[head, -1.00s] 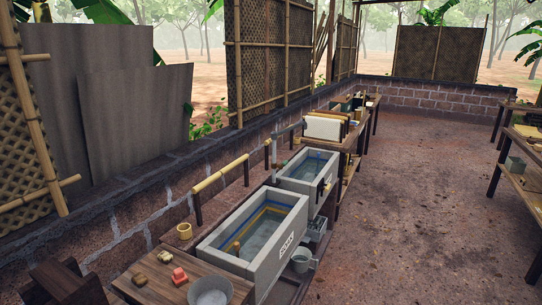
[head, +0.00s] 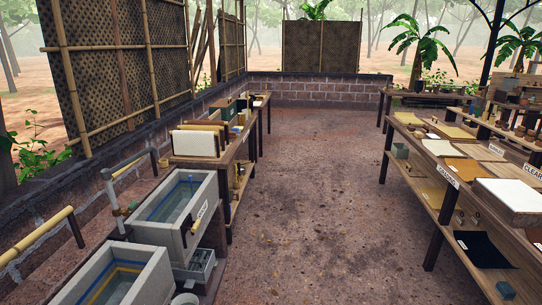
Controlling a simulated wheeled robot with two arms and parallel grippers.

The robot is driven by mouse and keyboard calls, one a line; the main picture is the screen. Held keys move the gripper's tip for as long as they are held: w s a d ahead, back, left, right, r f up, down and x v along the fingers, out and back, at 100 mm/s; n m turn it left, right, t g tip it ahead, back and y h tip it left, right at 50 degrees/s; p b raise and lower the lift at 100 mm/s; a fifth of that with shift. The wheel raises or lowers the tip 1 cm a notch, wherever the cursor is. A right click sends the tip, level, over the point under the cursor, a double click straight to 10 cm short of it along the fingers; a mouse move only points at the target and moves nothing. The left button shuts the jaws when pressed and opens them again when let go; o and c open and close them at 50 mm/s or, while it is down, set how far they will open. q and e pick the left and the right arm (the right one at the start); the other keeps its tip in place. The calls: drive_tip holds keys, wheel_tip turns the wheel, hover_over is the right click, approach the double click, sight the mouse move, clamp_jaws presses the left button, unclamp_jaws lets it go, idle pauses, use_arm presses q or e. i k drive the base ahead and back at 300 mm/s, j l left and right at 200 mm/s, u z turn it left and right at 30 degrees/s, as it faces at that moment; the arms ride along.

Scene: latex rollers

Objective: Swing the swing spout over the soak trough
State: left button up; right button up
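The near grey trough (head: 152,283) is at the bottom left, cut off by the frame edge, with water and a yellow and blue band inside. A second grey trough (head: 207,190) with water stands behind it; its front label is too small to read surely. A grey upright pipe (head: 112,192) stands at the left between the troughs, with an arm reaching back and right at its top. It looks like the swing spout, but I cannot tell for certain. Neither of my grippers is in view.
A bamboo pole (head: 36,238) on dark posts runs along the low brick wall at the left. A wooden bench (head: 231,158) with boards stands beyond the troughs. Tables (head: 455,205) with sheets and trays line the right. The dirt floor (head: 300,190) between is clear.

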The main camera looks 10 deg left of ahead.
sight(106, 173)
drive_tip(key=i+l+u, duration=0.1)
drive_tip(key=i, duration=0.5)
drive_tip(key=i+l+u, duration=0.1)
drive_tip(key=i, duration=0.45)
